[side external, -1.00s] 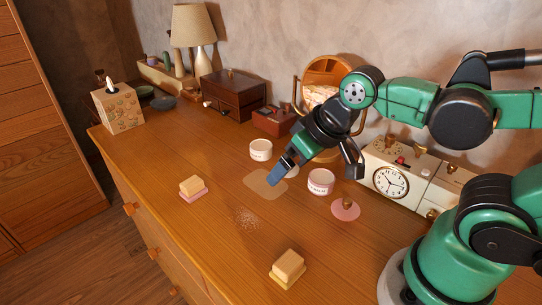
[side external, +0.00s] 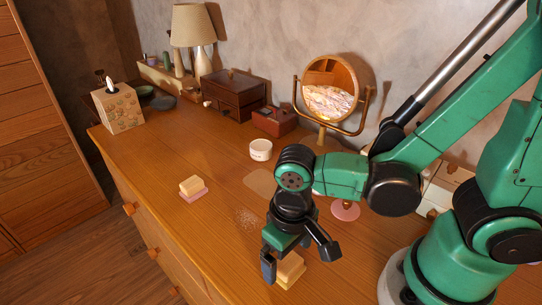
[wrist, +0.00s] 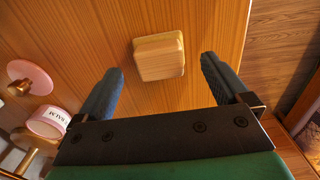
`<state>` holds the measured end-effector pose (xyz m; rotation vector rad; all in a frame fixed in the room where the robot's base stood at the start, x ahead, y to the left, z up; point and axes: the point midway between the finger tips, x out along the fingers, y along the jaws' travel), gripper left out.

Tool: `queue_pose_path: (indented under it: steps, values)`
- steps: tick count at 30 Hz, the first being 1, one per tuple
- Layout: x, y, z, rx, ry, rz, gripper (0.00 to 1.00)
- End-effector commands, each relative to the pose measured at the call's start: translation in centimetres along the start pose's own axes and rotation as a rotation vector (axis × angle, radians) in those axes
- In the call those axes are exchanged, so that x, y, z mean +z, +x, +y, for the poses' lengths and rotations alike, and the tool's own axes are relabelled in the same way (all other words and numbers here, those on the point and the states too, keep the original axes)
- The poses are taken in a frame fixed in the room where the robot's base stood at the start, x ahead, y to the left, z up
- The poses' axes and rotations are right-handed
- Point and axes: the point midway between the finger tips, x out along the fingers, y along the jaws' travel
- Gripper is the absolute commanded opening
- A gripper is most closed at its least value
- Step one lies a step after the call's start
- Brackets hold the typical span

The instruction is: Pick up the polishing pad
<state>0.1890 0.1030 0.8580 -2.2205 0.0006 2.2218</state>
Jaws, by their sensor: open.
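Two block-shaped pads lie on the wooden dresser top. One (side external: 291,270), with a pale tan top and a yellowish base, is at the front, partly hidden by my gripper (side external: 278,262) in the side external view. The other pad (side external: 192,187), with a pink base, lies further left. Which one is the polishing pad I cannot tell for sure. In the wrist view the front pad (wrist: 159,57) sits ahead of and between the fingertips of my gripper (wrist: 162,68). My fingers are open and empty; no contact with the pad shows.
A white jar (side external: 261,150), a tan flat mat (side external: 259,181) and a pink lid (side external: 345,211) lie behind. A pink-labelled balm jar (wrist: 48,122) shows in the wrist view. A pale powdery patch (side external: 245,218) marks the wood. The dresser's front edge is close to the front pad.

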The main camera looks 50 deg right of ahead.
Motion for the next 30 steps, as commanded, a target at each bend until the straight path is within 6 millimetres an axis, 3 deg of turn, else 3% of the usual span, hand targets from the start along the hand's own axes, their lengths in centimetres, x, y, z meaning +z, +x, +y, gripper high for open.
queue_pose_path:
  steps: [6,17,26,27,30]
  values:
    - [0.04,1.06,0.03,0.0,0.0,0.0,0.95]
    - [0.07,1.25,0.05,0.0,0.0,0.0,0.92]
    - [0.06,1.23,0.05,0.0,0.0,0.001,0.07]
    - [0.06,1.23,0.05,0.0,0.0,0.001,0.0]
    - [0.06,1.23,0.05,0.0,0.0,0.001,0.0]
